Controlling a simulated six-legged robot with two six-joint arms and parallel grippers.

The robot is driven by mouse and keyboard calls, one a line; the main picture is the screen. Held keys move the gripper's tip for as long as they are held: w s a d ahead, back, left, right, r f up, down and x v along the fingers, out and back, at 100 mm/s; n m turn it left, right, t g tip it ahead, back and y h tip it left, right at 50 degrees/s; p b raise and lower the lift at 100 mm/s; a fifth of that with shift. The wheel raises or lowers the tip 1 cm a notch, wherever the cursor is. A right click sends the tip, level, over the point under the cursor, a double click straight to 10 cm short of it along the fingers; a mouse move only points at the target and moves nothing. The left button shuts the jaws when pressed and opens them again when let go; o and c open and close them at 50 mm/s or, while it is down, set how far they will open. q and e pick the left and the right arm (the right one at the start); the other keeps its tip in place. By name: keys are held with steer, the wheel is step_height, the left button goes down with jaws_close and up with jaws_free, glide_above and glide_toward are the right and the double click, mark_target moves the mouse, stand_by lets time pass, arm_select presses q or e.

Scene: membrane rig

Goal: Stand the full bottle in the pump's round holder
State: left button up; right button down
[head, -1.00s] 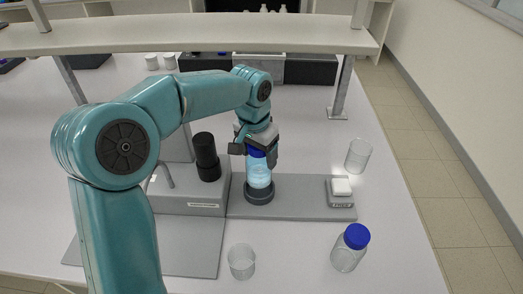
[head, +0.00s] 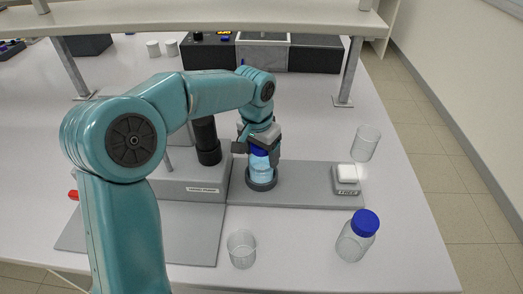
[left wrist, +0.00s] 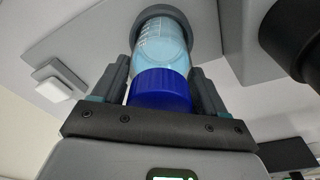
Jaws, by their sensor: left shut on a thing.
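The full bottle (head: 260,167), with light-blue liquid and a blue cap, stands upright with its base inside the pump's dark round holder (head: 262,184). In the left wrist view, the bottle (left wrist: 163,45) reaches into the ring of the holder (left wrist: 172,14), and its blue cap (left wrist: 160,88) is nearest me. My left gripper (head: 258,150) is shut on the bottle from above, with one finger on each side near the cap. The fingers (left wrist: 160,68) also show in the left wrist view. The bottle's bottom is hidden by the holder. My right gripper is not in view.
The grey pump housing (head: 185,190) and a black cylinder (head: 207,142) stand left of the holder. A small scale (head: 346,186) sits on the plate's right end. An empty blue-capped bottle (head: 356,238) and clear beakers (head: 241,249) (head: 366,143) stand nearby. A shelf (head: 200,28) spans overhead.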

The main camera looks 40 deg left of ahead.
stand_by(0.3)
arm_select(q)
steer(key=o, duration=1.4)
steer(key=shift+f, duration=0.1)
steer(key=shift+o, duration=0.2)
step_height(320, 180, up, 16)
steer(key=s+p, duration=0.1)
steer(key=s, duration=0.1)
